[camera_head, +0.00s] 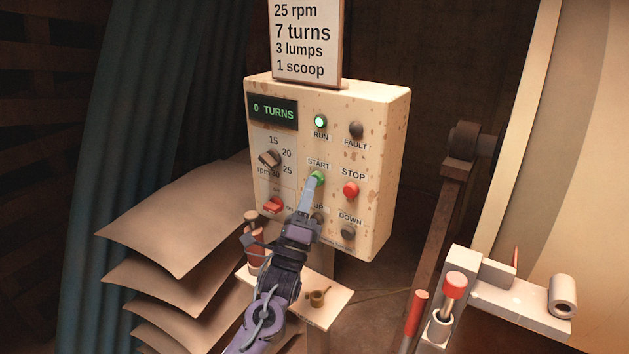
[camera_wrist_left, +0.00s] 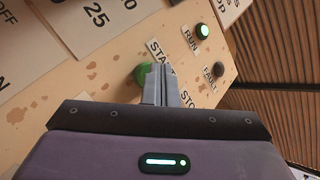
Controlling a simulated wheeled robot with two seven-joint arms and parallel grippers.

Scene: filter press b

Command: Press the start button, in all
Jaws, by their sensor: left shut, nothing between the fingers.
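The green start button (camera_head: 318,177) is on the front of the cream control box (camera_head: 385,150), under the START label. My left gripper (camera_head: 315,184) is shut and empty, with its fingertips at the button; in the head view they overlap its lower edge. In the left wrist view the start button (camera_wrist_left: 141,73) shows just beside the shut fingertips (camera_wrist_left: 158,70); I cannot tell for sure whether they touch it. The RUN lamp (camera_head: 320,121) glows green and the display (camera_head: 273,112) reads 0 TURNS. My right gripper is not in view.
The red STOP button (camera_head: 351,190) is close to the right of START. The FAULT lamp (camera_head: 356,130) is dark. A speed knob (camera_head: 269,158) and a red switch (camera_head: 273,205) are on the left. A small shelf (camera_head: 335,294) with a scoop is below; stacked sheets (camera_head: 180,225) are left.

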